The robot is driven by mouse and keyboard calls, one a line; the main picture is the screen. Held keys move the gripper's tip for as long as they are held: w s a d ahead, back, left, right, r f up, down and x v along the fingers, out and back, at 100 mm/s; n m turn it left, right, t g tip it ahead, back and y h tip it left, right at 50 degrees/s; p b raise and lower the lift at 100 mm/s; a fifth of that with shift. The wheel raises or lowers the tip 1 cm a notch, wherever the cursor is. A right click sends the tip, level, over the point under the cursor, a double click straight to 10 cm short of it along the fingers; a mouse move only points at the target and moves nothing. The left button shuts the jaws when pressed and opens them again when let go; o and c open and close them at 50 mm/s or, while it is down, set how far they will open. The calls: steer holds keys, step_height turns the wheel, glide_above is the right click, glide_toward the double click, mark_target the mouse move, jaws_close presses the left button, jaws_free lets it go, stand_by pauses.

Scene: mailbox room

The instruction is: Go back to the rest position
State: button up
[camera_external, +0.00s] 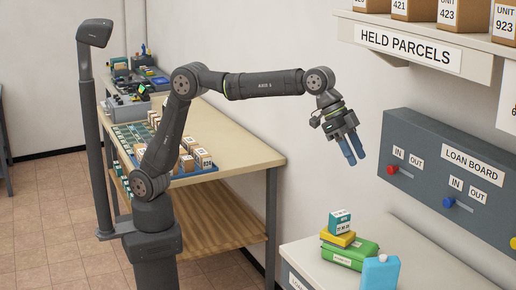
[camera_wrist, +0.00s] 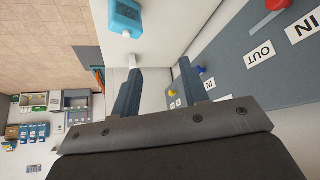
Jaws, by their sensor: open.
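My gripper (camera_external: 352,149) is raised in the air at the end of my stretched-out arm, in front of the wall and left of the loan board. Its blue fingers point down and to the right in the external view. In the wrist view my gripper (camera_wrist: 160,80) shows two dark fingers spread apart, with nothing held between them. The loan board (camera_external: 445,175) is grey, with a red slider (camera_external: 392,169) and a blue slider (camera_external: 449,203).
A shelf (camera_external: 425,40) with parcels hangs at upper right. A workbench (camera_external: 235,160) with boxes and trays stands behind my arm.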

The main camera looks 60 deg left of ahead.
mark_target(376, 259)
steer(key=w+a+f+n, duration=0.1)
steer(key=w+a, duration=0.6)
steer(key=a, duration=0.2)
steer(key=w+a+f+n+t, duration=0.1)
steer(key=w+a, duration=0.6)
steer(key=a, duration=0.3)
steer(key=shift+w+f+y, duration=0.15)
steer(key=shift+f+y, duration=0.1)
steer(key=shift+y, duration=0.15)
steer(key=shift+d, duration=0.1)
steer(key=s+d+r+m+g, duration=0.1)
steer(key=s+d+r, duration=0.1)
steer(key=s+d, duration=1.1)
steer(key=d, duration=0.4)
steer(key=shift+d+r+m+h, duration=0.2)
steer(key=shift+r+m+h, duration=0.1)
steer(key=shift+m+h, duration=0.1)
steer(key=shift+a, duration=0.1)
